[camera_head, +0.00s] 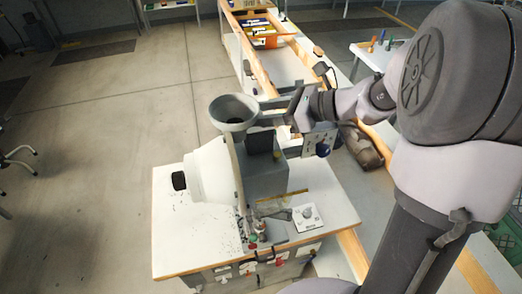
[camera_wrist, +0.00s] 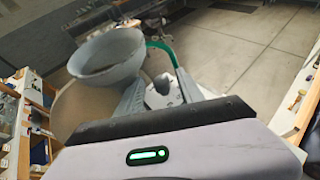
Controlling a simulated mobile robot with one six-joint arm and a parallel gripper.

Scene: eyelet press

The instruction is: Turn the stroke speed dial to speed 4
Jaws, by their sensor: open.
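A white square plate with a round grey knob (camera_head: 308,213) lies on the right part of the press table; it looks like the speed dial, but its marks are too small to read. The eyelet press (camera_head: 215,172), with a pale rounded housing and a grey column, stands on the white table (camera_head: 172,228). My gripper (camera_head: 298,106) is up behind the press column, beside the grey hopper bowl (camera_head: 233,110), well above and apart from the dial. In the wrist view my gripper (camera_wrist: 160,80) has its fingers spread and empty, with the bowl (camera_wrist: 108,53) at their left.
A panel with a dark blue knob (camera_head: 323,150) is just below my wrist. A bench with an orange-red bin (camera_head: 263,38) is behind. The floor at left is open.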

